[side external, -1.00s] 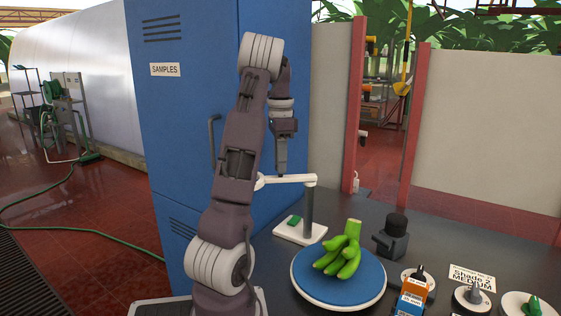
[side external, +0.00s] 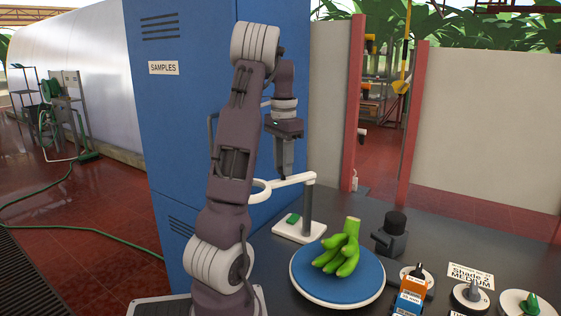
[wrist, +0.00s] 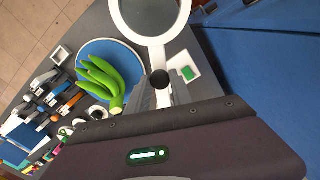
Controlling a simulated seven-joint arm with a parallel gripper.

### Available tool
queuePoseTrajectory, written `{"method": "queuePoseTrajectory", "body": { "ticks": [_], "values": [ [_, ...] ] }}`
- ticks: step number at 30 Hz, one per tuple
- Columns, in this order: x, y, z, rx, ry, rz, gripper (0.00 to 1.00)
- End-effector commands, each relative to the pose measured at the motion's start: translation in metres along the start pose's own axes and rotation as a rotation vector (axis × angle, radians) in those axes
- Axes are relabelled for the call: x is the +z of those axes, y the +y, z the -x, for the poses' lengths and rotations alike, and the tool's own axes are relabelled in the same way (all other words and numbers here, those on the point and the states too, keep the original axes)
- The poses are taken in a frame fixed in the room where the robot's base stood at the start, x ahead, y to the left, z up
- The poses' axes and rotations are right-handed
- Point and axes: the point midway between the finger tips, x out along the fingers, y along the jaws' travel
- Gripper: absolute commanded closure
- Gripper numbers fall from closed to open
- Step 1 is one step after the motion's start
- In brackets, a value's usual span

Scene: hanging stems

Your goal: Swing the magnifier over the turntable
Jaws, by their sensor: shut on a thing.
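The magnifier (side external: 298,180) is a white ring on a white arm, carried by a grey post on a white base (side external: 290,233). My gripper (side external: 284,177) points down and is shut on the magnifier's arm, between ring and post. The ring is partly behind my arm in the side view; in the wrist view its rim (wrist: 150,40) shows at the top, beside the turntable's edge. The blue turntable (side external: 308,284) stands right of and nearer than the post, with a green banana bunch (side external: 340,255) on it. The fingertips' contact is small and hard to see.
A blue cabinet (side external: 165,120) labelled SAMPLES stands close behind my arm. A dark grey device (side external: 391,238) sits behind the turntable. An orange-and-blue tool (side external: 410,295) and several grey-topped round items stand to the right. A green block (side external: 293,218) lies on the magnifier's base.

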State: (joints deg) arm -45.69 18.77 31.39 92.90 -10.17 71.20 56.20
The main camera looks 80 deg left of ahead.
Motion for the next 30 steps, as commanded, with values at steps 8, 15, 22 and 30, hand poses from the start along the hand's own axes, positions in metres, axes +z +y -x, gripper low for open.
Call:
{"method": "queuePoseTrajectory", "body": {
  "ticks": [8, 15, 22, 30],
  "values": [
    [-0.002, 0.023, 0.002, 0.000, 0.006, 0.256, 1.00],
    [-0.008, 0.041, 0.002, 0.000, 0.006, 0.483, 1.00],
    [-0.017, 0.058, 0.001, 0.001, 0.006, 0.700, 1.00],
    [-0.031, 0.073, 0.001, 0.001, 0.005, 0.953, 1.00]
  ]
}}
